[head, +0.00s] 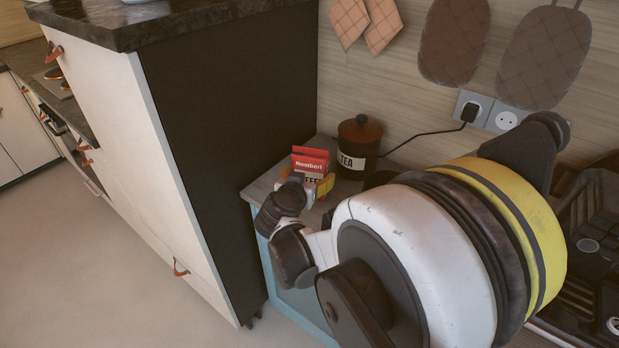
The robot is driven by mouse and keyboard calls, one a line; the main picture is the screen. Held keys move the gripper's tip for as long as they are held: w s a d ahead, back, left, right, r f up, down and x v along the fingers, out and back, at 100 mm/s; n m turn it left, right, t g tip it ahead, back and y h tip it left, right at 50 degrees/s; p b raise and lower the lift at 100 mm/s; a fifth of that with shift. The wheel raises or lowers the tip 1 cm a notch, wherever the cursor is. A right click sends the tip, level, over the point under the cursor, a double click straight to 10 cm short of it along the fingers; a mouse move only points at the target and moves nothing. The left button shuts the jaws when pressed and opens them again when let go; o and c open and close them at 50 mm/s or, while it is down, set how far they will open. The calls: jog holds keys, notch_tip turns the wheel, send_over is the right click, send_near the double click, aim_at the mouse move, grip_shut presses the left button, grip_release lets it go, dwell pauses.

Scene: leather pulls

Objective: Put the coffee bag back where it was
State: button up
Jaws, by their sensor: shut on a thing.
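The coffee bag (310,160) is red with white lettering and stands roughly upright at the back of a small counter, beside the tall dark cabinet side. A pale band with dark letters shows at its lower front, partly covered by my gripper. My gripper (309,188) is at the lower part of the bag and shut on it. My arm hides much of the fingers and the bag's base, so I cannot tell whether the bag touches the counter.
A dark canister marked TEA (359,147) with a brown lid stands right of the bag, close by. A tall cabinet (220,130) bounds the left. A plugged cord (430,135) runs along the wall. A stove (590,245) is at the right. Open floor lies left.

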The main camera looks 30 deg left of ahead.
jog(key=shift+d, duration=0.1)
jog(key=shift+f, duration=0.15)
jog(key=o, duration=1.1)
jog(key=shift+c, duration=0.2)
jog(key=shift+s+r, duration=0.3)
jog(key=shift+r, duration=0.1)
jog(key=p+v, duration=0.3)
jog(key=v, duration=0.8)
jog(key=shift+s, duration=0.2)
jog(key=shift+d, duration=0.1)
